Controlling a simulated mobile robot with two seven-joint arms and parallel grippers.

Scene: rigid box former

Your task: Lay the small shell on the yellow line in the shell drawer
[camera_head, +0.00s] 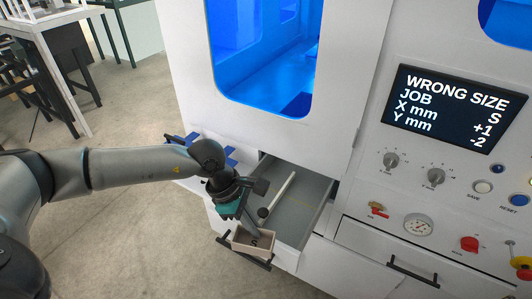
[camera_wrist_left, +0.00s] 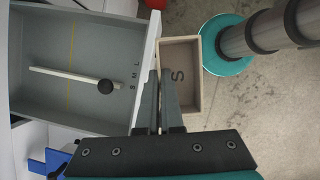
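The small shell (camera_head: 240,242) is an open beige box with an S on its floor. It is just outside the front of the open grey shell drawer (camera_head: 295,228), above the floor. In the left wrist view the shell (camera_wrist_left: 189,96) shows right of the drawer's front wall (camera_wrist_left: 143,62). My left gripper (camera_head: 254,232) reaches down at the shell; its fingers (camera_wrist_left: 162,100) are close together, with the shell's near wall between them. The yellow line (camera_wrist_left: 72,45) runs across the drawer floor, partly under a pale bar (camera_wrist_left: 65,73) with a black knob. My right gripper is not seen.
Size letters S, M, L (camera_wrist_left: 134,75) mark the drawer floor near its front. A black handle (camera_head: 231,252) sticks out at the drawer front. The white machine cabinet (camera_head: 345,75) rises behind. Its screen (camera_head: 455,105) reads WRONG SIZE, JOB S, X +1, Y -2.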

